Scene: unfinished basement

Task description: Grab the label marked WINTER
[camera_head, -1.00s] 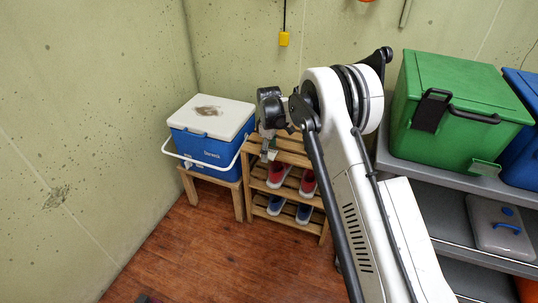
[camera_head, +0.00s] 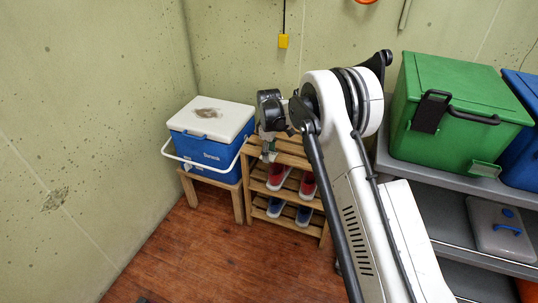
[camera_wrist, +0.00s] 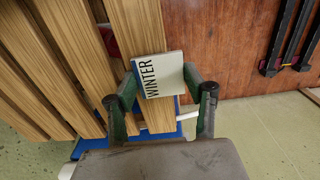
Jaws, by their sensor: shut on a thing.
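The label marked WINTER (camera_wrist: 163,75) is a small pale block with dark lettering on its left side in the wrist view. My gripper (camera_wrist: 160,90) has its two green fingers on either side of the label and is shut on it. Behind the label are the slats of the wooden shoe rack (camera_wrist: 72,50). I cannot tell whether the label touches the rack. In the head view my gripper (camera_head: 268,150) is at the top of the shoe rack (camera_head: 290,158), beside the cooler. The label is too small to make out there.
A blue and white cooler (camera_head: 208,152) stands on a low wooden stand left of the rack. Red and blue shoes (camera_head: 277,177) sit on the rack's lower shelves. Grey shelving (camera_head: 450,185) with a green bin (camera_head: 455,105) stands on the right. The floor in front is mostly clear.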

